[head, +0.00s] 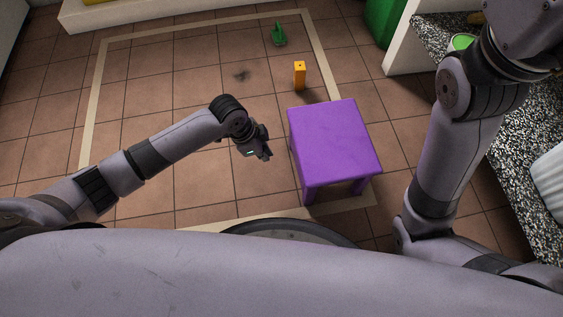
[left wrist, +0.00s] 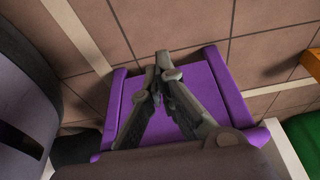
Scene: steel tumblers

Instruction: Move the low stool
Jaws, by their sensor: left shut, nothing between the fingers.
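The low stool (head: 332,137) is purple with a flat square top and short legs. It stands upright on the tiled floor, right of centre in the head view. My left gripper (head: 264,154) is just left of the stool and looks apart from it. In the left wrist view the gripper (left wrist: 160,62) is shut and empty, with the purple stool (left wrist: 205,75) behind its fingers. My right arm shows at the right of the head view, but its gripper is out of the picture.
An orange block (head: 299,76) stands behind the stool, and a green object (head: 279,36) lies farther back. A cream line (head: 99,95) frames the floor area. A speckled counter (head: 515,140) with a green-rimmed container (head: 462,42) runs along the right. Floor left of the stool is clear.

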